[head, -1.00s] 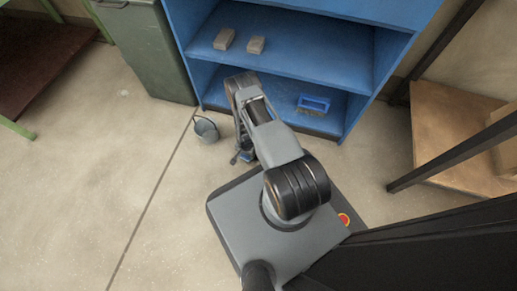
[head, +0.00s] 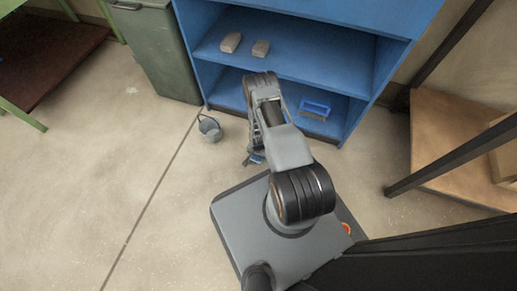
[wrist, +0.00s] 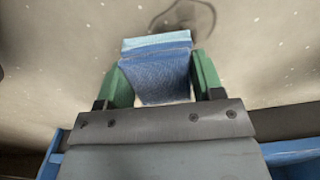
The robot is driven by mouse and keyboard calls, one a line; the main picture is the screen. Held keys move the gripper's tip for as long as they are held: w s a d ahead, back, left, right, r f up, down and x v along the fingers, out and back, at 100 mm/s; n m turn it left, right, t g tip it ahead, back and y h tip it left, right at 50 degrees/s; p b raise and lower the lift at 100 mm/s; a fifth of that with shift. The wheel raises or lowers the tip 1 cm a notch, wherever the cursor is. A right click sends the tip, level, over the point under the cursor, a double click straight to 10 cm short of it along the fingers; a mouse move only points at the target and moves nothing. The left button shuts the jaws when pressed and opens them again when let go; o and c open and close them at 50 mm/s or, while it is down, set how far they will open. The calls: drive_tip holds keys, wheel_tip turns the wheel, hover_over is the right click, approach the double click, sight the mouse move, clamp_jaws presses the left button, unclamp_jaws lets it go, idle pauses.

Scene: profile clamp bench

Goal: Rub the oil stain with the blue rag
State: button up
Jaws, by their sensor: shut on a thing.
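The blue rag (wrist: 160,75) is a folded block with a light blue band along its far edge. It is between the two green fingers of my gripper (wrist: 161,82) in the wrist view, which is shut on it. In the head view my gripper (head: 252,158) is low over the floor in front of the blue shelf, mostly hidden by my arm, with a bit of blue showing. A thin dark curved mark (wrist: 185,3) shows at the top of the wrist view; I cannot tell whether it is the oil stain. No clear stain shows in the head view.
A grey bucket (head: 209,128) stands on the floor left of my gripper. The blue shelf (head: 300,52) holds two grey blocks (head: 245,45) and a blue brush (head: 315,108). A green bin (head: 160,50) stands left of it.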

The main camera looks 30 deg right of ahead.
drive_tip(key=shift+r+p, duration=1.55)
drive_tip(key=shift+r, duration=0.9)
